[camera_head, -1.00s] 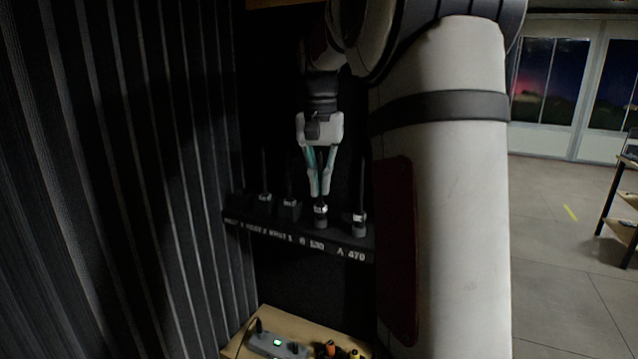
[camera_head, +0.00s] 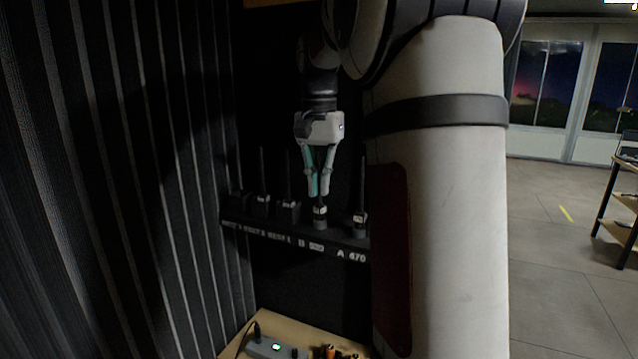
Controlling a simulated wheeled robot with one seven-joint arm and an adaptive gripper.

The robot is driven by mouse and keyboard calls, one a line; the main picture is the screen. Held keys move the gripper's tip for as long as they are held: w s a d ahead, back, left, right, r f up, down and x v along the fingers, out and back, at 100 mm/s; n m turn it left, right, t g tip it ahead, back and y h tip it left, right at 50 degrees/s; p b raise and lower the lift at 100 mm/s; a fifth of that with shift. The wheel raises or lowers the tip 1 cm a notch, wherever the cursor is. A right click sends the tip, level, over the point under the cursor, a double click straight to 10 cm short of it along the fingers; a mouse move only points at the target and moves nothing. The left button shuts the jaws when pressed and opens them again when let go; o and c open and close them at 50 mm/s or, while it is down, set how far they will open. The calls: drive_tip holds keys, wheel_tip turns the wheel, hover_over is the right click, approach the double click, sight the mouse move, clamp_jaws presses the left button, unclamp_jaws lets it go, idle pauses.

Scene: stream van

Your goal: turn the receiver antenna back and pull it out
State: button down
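A black shelf (camera_head: 290,237) along the back wall carries a row of black receivers with thin upright antennas. My gripper (camera_head: 319,192) points down over the receiver (camera_head: 320,213) above the "B" label. Its two fingers come together just above that receiver's light-marked top, closed around the thin antenna there. The antenna itself is mostly hidden between the fingers and dark against the wall. It looks upright, and I cannot see a gap below it.
Another receiver with an antenna (camera_head: 360,219) stands close on the right at "A 470", and several stand on the left, including one (camera_head: 289,208). My white arm blocks the right side. A wooden surface (camera_head: 262,325) with a grey power strip (camera_head: 275,347) lies below.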

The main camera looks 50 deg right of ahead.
drive_tip(key=shift+m+b, duration=0.35)
drive_tip(key=shift+m, duration=0.65)
drive_tip(key=shift+m+b, duration=0.5)
drive_tip(key=shift+m, duration=1.1)
drive_tip(key=shift+r+p, duration=0.95)
drive_tip(key=shift+r, duration=0.45)
drive_tip(key=shift+r+p, duration=0.85)
drive_tip(key=shift+r, duration=0.55)
